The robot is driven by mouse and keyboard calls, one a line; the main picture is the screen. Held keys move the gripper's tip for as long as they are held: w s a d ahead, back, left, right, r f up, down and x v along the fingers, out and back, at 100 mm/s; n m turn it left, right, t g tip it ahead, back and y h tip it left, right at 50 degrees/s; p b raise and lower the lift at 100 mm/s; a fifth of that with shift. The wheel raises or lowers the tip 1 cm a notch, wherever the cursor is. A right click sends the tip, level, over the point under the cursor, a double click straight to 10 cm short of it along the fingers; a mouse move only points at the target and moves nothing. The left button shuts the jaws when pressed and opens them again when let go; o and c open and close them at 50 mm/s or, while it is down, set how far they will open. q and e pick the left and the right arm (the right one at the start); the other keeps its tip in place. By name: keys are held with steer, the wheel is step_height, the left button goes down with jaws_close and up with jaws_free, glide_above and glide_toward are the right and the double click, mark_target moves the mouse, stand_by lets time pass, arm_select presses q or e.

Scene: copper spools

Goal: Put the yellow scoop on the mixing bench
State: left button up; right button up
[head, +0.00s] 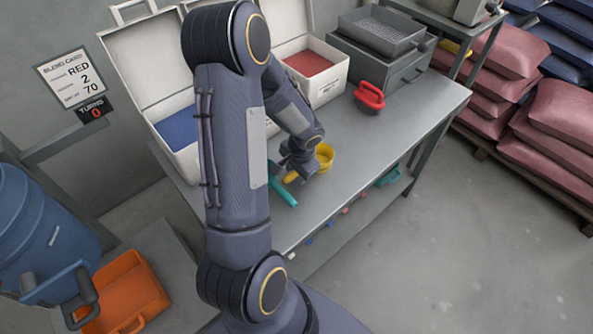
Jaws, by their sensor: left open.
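The yellow scoop (325,155) is on the grey bench (385,140), with its round bowl showing to the right of my left gripper. A yellow piece, which looks like its handle, shows on the gripper's other side. My left gripper (294,174) is open over the middle of the scoop and hides part of it. I cannot tell whether the fingers touch it. My right gripper is not in view.
A teal scoop (284,192) lies close by my left gripper. A red scoop (369,97) sits further back on the bench. Open white bins (328,91) line the wall, beside a grey sieve tray (383,35). The bench's front right is clear.

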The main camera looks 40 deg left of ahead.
arm_select(q)
step_height(320, 180, up, 12)
steer(key=d+f, duration=0.1)
steer(key=d, duration=0.1)
steer(key=s+d+r+n+t+h, duration=0.1)
steer(key=s+d+r+t+h, duration=0.1)
steer(key=s+d+r, duration=0.3)
steer(key=s+d+r+n+t+h, duration=0.1)
steer(key=s+d+r+t+h, duration=0.2)
steer(key=s+d+r, duration=0.3)
steer(key=s+d+h, duration=0.1)
steer(key=s+d, duration=0.2)
steer(key=d, duration=0.2)
steer(key=shift+d+r+n+p, duration=0.2)
steer(key=shift+r+n+p, duration=0.1)
steer(key=shift+s, duration=0.1)
steer(key=shift+c, duration=0.5)
